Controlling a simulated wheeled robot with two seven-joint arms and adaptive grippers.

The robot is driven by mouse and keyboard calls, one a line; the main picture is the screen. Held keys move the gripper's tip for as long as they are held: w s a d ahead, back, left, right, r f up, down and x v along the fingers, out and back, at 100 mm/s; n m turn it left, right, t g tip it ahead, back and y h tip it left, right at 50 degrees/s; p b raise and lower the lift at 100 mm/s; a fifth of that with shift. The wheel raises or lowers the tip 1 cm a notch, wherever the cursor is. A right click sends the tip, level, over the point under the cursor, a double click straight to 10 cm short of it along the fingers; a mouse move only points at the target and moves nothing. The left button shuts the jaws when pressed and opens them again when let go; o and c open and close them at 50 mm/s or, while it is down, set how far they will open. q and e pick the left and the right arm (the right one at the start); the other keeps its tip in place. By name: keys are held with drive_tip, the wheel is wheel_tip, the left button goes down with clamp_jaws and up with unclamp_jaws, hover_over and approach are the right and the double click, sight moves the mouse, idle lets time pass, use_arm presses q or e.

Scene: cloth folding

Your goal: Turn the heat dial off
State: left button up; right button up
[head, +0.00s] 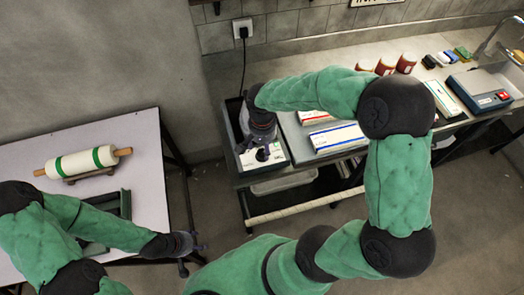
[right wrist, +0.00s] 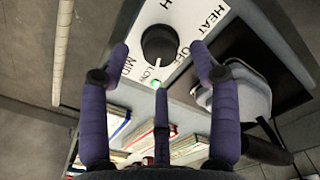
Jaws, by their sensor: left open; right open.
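A black round dial (right wrist: 159,43) sits on a white panel (right wrist: 190,22) printed with HEAT, OFF, MID and LOW, and a partly cut-off label beginning with H. A small green light (right wrist: 155,85) glows beside LOW. I cannot make out clearly which mark the dial points to. My right gripper (right wrist: 160,66) is open, its purple fingers spread around the dial's area without visible contact. In the head view my right gripper (head: 258,143) hangs over the panel (head: 277,157) and partly hides it. My left gripper (head: 187,252) is open beside the left table, away from the dial.
A white table (head: 135,170) at left holds a rolling pin (head: 85,161). A black cord runs to a wall socket (head: 243,29).

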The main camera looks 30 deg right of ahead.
sight(262, 152)
drive_tip(key=shift+f, duration=1.6)
drive_tip(key=c, duration=1.1)
drive_tip(key=shift+c, duration=0.2)
